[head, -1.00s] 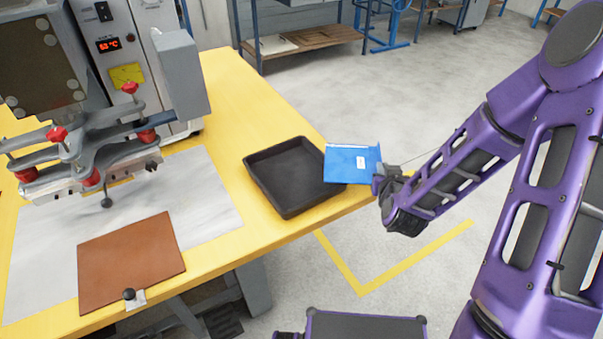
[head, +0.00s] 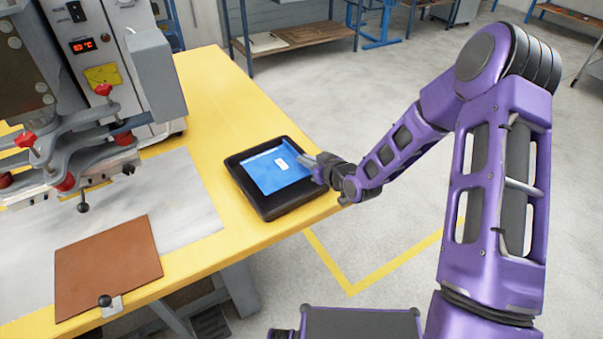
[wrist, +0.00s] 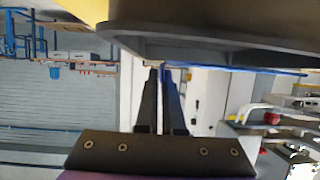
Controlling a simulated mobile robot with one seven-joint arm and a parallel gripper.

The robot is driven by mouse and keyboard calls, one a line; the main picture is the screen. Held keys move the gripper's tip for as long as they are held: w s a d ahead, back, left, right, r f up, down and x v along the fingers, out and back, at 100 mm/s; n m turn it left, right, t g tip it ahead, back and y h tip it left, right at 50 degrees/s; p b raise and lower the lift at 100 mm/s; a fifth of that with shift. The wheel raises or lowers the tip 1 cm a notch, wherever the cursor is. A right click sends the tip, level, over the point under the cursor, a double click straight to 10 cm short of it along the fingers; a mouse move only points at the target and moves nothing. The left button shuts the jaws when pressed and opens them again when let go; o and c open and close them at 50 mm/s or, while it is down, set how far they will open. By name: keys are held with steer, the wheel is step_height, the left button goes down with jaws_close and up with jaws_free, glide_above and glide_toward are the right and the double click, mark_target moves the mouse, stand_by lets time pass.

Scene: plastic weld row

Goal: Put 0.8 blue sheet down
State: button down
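The blue sheet (head: 274,171) is flat, with a small white label and a folded strip along its far edge. It is over the black tray (head: 268,212) in the head view, covering much of the tray's inside. My gripper (head: 316,169) comes from the right and is shut on the sheet's right edge. In the wrist view my gripper's fingers (wrist: 162,78) are close together, and the sheet (wrist: 240,69) shows edge-on as a thin blue line. The tray's dark side (wrist: 210,38) fills the top there. I cannot tell whether the sheet touches the tray.
The tray stands on the yellow table (head: 215,95) near its right corner. A welding machine with red knobs (head: 103,90) stands behind.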

mark_target(306, 178)
steer(key=shift+f, duration=2.05)
steer(key=shift+f+b, duration=0.1)
steer(key=shift+b, duration=0.25)
steer(key=c, duration=1)
jaws_free()
steer(key=shift+c, duration=0.2)
steer(key=p+v, duration=0.1)
steer(key=v, duration=1.1)
steer(key=shift+w, duration=0.1)
